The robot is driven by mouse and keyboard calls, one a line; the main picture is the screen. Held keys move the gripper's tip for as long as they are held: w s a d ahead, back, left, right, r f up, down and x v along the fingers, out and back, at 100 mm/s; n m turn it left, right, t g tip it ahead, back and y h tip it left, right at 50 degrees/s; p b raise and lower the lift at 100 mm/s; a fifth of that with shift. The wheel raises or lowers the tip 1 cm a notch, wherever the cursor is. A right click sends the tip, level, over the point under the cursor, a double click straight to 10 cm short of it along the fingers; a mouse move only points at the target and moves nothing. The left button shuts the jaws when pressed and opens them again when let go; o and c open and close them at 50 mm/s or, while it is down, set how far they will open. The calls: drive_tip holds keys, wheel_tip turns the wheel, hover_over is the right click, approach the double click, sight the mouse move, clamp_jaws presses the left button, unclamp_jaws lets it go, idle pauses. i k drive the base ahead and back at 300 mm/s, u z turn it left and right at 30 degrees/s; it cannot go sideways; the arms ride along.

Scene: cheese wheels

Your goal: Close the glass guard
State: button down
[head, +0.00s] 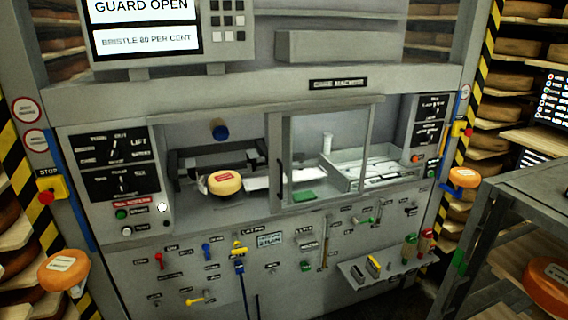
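The glass guard (306,150) is a framed clear panel across the right half of the machine's opening. A dark upright handle (280,178) is on its left edge. The left half of the opening is uncovered. A yellow cheese wheel (224,184) with a red and white label sits inside that uncovered half. The screen (145,24) at the top reads "GUARD OPEN". My gripper is not in this view.
A control panel (112,170) with buttons is left of the opening. Coloured tools hang on the lower front (290,250). A small shelf (375,273) juts out at lower right. A grey table (525,195) with an orange wheel (550,285) stands at the right.

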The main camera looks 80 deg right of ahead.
sight(276, 166)
drive_tip(key=z, duration=0.1)
drive_tip(key=k, duration=0.65)
drive_tip(key=z, duration=0.9)
drive_tip(key=i, duration=0.5)
drive_tip(key=z, duration=0.05)
